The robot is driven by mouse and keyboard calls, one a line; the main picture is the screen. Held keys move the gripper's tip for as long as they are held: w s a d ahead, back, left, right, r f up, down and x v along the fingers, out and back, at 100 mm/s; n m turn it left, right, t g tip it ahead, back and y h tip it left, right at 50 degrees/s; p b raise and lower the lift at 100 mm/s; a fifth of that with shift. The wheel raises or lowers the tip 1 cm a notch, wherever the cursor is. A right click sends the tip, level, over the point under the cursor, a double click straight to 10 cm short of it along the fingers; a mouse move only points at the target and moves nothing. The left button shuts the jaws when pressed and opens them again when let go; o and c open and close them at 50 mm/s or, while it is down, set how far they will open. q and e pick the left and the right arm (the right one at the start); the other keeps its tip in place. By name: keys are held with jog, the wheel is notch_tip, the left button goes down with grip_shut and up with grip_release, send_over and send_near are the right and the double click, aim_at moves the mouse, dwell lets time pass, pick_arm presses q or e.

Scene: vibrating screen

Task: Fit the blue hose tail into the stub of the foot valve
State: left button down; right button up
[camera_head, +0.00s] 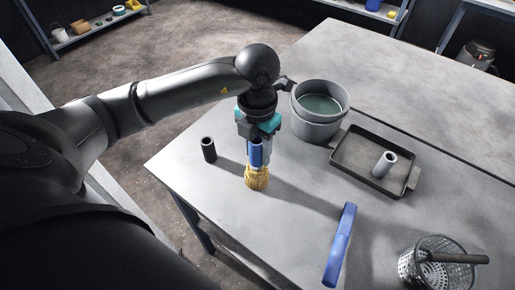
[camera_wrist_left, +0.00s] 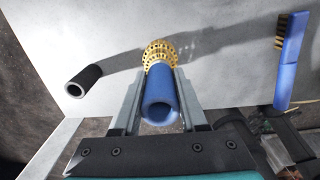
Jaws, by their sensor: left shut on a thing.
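My left gripper (camera_head: 257,158) points down and is shut on the blue hose tail (camera_head: 256,152), a short upright blue tube. The left wrist view shows the tail (camera_wrist_left: 160,98) between the two fingers (camera_wrist_left: 158,100), its open end toward the camera. The foot valve (camera_head: 257,179), a brass-coloured perforated strainer, stands on the table directly below the tail. In the wrist view the valve (camera_wrist_left: 159,52) shows just beyond the tail's far end. The stub is hidden behind the tail and fingers, so I cannot tell whether the tail is inside it. My right gripper is not in view.
A black tube (camera_head: 208,149) stands left of the valve. A grey pot with liquid (camera_head: 318,128) stands behind right. A dark tray (camera_head: 352,177) holds a grey tube (camera_head: 384,163). A blue-handled brush (camera_head: 339,246) and a perforated basket (camera_head: 409,272) lie nearer the front right.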

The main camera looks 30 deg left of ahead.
pick_arm(q)
jog(key=shift+f+b, duration=0.45)
jog(key=shift+f, duration=0.1)
jog(key=shift+c, duration=1.8)
grip_release()
notch_tip(320, 180, up, 15)
jog(key=p, duration=0.2)
jog(key=shift+p, duration=0.4)
